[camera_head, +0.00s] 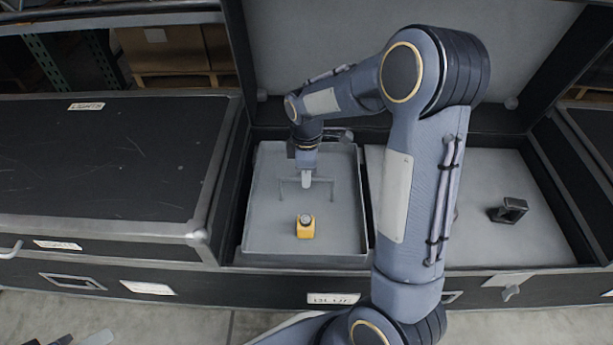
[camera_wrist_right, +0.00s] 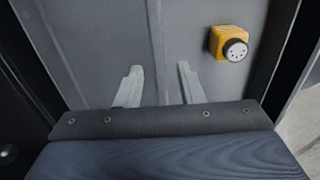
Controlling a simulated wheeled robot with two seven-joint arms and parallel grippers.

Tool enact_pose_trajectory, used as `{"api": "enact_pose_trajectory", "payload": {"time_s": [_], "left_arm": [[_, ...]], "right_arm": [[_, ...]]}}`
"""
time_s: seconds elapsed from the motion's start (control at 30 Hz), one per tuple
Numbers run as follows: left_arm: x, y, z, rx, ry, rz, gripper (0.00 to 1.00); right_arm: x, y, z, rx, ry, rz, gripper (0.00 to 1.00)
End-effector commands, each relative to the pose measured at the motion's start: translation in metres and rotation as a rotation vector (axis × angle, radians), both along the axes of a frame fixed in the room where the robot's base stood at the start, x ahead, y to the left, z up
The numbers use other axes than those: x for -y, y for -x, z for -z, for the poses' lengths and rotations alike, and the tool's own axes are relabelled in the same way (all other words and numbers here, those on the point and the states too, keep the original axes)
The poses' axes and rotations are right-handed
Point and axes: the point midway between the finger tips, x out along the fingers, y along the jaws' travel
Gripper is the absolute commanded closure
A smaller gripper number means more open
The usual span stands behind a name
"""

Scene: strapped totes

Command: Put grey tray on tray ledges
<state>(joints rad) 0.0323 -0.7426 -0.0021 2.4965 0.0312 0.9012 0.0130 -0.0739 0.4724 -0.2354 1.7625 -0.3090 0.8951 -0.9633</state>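The grey tray (camera_head: 265,225) is in the left compartment of the open black case, with a thin raised handle (camera_head: 290,180) across its middle. A yellow block with a round white dial (camera_head: 305,228) sits in the tray; it also shows in the right wrist view (camera_wrist_right: 228,43). My right gripper (camera_head: 306,180) points down at the handle. In the right wrist view its two fingers (camera_wrist_right: 160,82) are apart, with a narrow grey bar running between them; whether they touch it I cannot tell. I cannot make out the tray ledges. My left gripper is not clearly in view.
The right compartment has a grey floor (camera_head: 480,240) with a small black square-framed object (camera_head: 509,210) on it. My right arm hides part of this compartment. A closed black case top (camera_head: 110,150) lies to the left. The raised lid (camera_head: 300,45) stands behind.

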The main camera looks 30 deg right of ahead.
Motion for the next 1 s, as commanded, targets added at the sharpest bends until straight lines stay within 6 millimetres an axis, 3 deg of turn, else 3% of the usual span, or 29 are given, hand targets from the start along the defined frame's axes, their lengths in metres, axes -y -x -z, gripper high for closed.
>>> {"api": "enact_pose_trajectory", "payload": {"time_s": [0.03, 0.2, 0.57, 0.67, 0.8, 1.0], "left_arm": [[0.0, 0.0, -0.011, 0.0, 0.0, 0.0, 0.64], [0.0, 0.0, -0.023, 0.0, 0.0, 0.0, 0.64], [0.0, 0.0, -0.031, 0.0, 0.0, 0.0, 0.64], [0.0, 0.0, -0.031, 0.0, 0.0, 0.0, 0.64], [0.0, 0.0, -0.031, 0.0, 0.0, 0.0, 0.64], [0.0, 0.0, -0.031, 0.0, 0.0, 0.0, 0.64]], "right_arm": [[0.0, -0.001, -0.018, 0.005, 0.0, -0.001, 0.66], [0.0, -0.001, -0.052, 0.004, 0.0, 0.0, 0.66], [-0.001, 0.01, -0.088, 0.022, -0.026, 0.054, 0.66], [-0.004, 0.031, -0.107, 0.061, -0.078, 0.167, 0.66], [-0.014, 0.077, -0.137, 0.13, -0.191, 0.395, 0.66], [-0.037, 0.145, -0.162, 0.201, -0.36, 0.721, 0.66]]}}
